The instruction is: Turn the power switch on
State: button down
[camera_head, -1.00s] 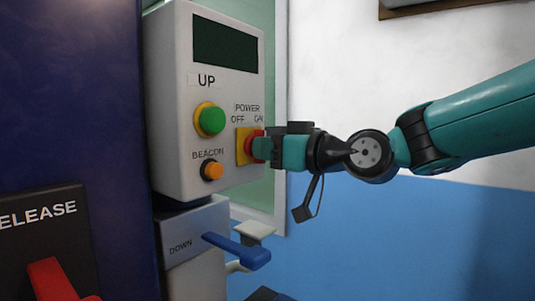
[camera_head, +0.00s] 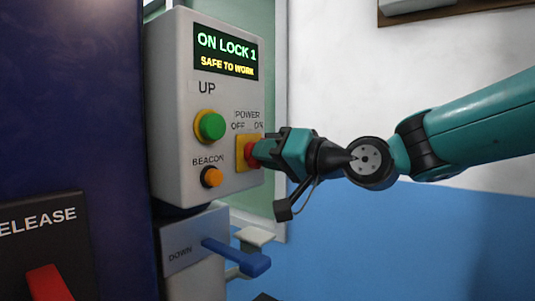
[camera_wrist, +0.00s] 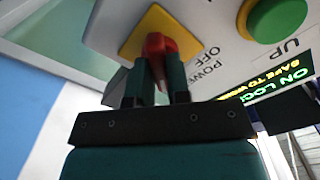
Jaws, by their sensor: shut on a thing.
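The red power switch (camera_head: 254,150) sits on a yellow plate on the grey control box, under the labels POWER, OFF and ON. My gripper (camera_head: 262,152) is shut on the switch knob and hides part of it. In the wrist view the red knob (camera_wrist: 157,45) shows between the two fingers of my gripper (camera_wrist: 160,80), in front of the yellow plate (camera_wrist: 135,40). The display (camera_head: 226,54) is lit and reads ON LOCK 1 and SAFE TO WORK.
The green UP button (camera_head: 211,126) and the orange BEACON button (camera_head: 212,177) are left of the switch. A blue DOWN lever (camera_head: 238,256) sticks out below the box. A red RELEASE handle (camera_head: 47,284) is at lower left. Free room lies to the right, before the wall.

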jog(key=shift+r, duration=0.1)
dwell(0.3)
jog(key=c, duration=1.1)
grip_release()
jog(key=shift+b+v, duration=2.3)
jog(key=shift+v, duration=6.4)
